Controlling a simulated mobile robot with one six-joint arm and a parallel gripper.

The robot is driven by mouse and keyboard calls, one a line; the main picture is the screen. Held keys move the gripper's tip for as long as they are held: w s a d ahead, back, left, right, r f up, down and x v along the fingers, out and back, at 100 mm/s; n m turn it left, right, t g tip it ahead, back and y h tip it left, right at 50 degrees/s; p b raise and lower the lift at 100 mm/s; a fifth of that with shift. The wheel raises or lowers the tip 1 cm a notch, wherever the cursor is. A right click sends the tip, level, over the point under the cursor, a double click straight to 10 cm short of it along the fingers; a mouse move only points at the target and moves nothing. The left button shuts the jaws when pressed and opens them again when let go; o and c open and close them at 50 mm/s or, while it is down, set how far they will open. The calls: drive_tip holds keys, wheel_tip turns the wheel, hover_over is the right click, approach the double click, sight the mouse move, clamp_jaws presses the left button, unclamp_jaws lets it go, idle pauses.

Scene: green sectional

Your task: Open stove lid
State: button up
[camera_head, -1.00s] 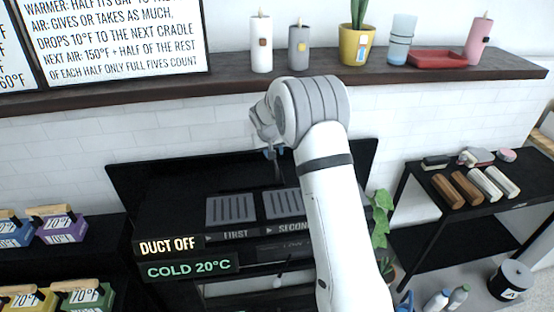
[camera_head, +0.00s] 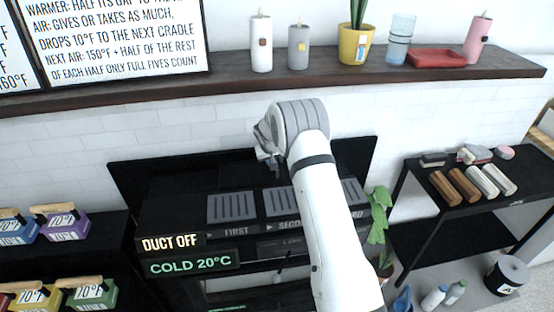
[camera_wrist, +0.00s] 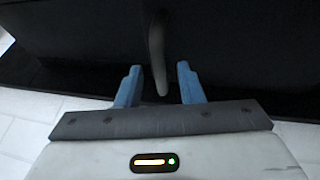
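The stove (camera_head: 190,205) is a black unit below the shelf, with a wide dark panel at its back and grey slotted vents on top. I cannot tell from the head view which part is the lid. In the wrist view, a pale grey bar like a handle (camera_wrist: 156,38) stands out from a dark surface (camera_wrist: 85,40). My gripper (camera_wrist: 159,70) is open, its two blue fingers apart on either side of the bar's end, with visible gaps. In the head view my gripper (camera_head: 273,163) is small and partly hidden by my wrist, above the vents.
Signs on the stove front read "DUCT OFF" (camera_head: 171,243) and "COLD 20°C" (camera_head: 193,264). A dark shelf (camera_head: 225,88) with candles and a yellow plant pot (camera_head: 355,43) runs above. Coloured weights (camera_head: 66,227) sit left.

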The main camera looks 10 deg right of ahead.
clamp_jaws()
idle(0.4)
